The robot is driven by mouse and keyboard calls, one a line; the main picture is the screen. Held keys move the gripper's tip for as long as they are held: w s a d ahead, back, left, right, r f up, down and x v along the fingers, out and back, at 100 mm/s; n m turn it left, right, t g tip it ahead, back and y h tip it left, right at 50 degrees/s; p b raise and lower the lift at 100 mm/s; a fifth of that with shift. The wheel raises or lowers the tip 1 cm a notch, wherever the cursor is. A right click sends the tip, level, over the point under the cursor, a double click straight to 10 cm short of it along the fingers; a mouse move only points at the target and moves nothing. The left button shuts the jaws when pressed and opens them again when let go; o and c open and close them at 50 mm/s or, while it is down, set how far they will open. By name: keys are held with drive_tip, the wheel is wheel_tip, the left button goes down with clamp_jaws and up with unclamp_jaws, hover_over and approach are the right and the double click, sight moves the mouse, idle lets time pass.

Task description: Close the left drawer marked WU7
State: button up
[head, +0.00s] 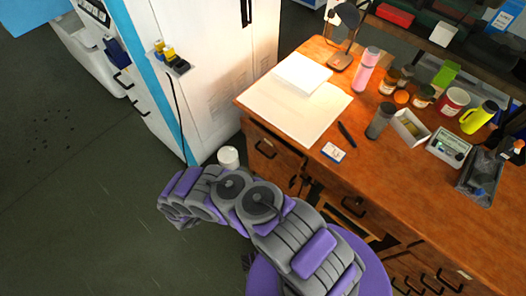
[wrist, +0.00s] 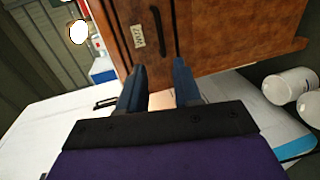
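A wooden desk (head: 415,190) has a left drawer front (head: 278,150) with a dark handle, seen in the head view. In the wrist view, a wooden drawer front (wrist: 140,20) carries a small white label (wrist: 137,38), turned around in the picture, that looks like WU7. A black handle (wrist: 155,28) is beside the label. My gripper (wrist: 160,80) has its two blue fingers apart, nothing visible between them, pointing at this front; contact cannot be told. My fingertips are not clear in the head view. How far the drawer stands out is hard to tell.
A white cabinet (head: 215,70) stands left of the desk, with a white pot (head: 228,157) on the floor between them. Paper (head: 290,110), a lamp (head: 342,35), bottles and jars lie on the desktop. The floor (head: 70,190) at left is clear.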

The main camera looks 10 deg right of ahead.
sight(263, 153)
drive_tip(key=b+x, duration=0.4)
drive_tip(key=x, duration=1.3)
drive_tip(key=shift+w, duration=0.1)
clamp_jaws()
drive_tip(key=shift+f, duration=0.1)
